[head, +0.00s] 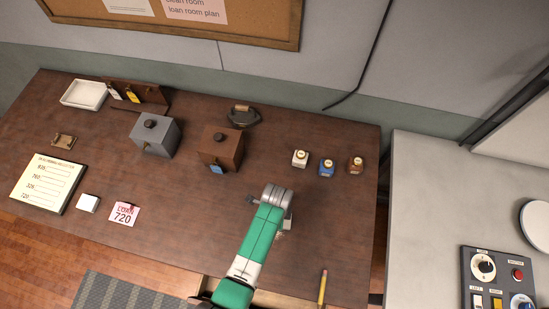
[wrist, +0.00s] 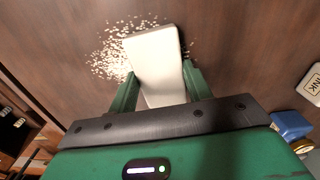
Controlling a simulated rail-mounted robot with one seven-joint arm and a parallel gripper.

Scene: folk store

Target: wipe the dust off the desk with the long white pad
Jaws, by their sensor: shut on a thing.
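The long white pad (wrist: 157,62) is between the two green fingers of my gripper (wrist: 160,88), which is shut on it. The pad extends forward from the fingers over the dust. The dust (wrist: 108,52) is a patch of pale crumbs on the brown desk (wrist: 65,25), mostly left of the pad and past its far end, with a few crumbs to its right. Whether the pad touches the desk I cannot tell. In the head view my arm reaches over the front right of the desk (head: 255,190) and hides most of the pad and dust.
Ink bottles in white (head: 300,158), blue (head: 327,168) and brown (head: 356,165) stand behind and right of my gripper. A brown box (head: 220,148), a grey box (head: 155,136) and an iron (head: 242,117) stand further left. A pencil (head: 322,288) lies at the front right.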

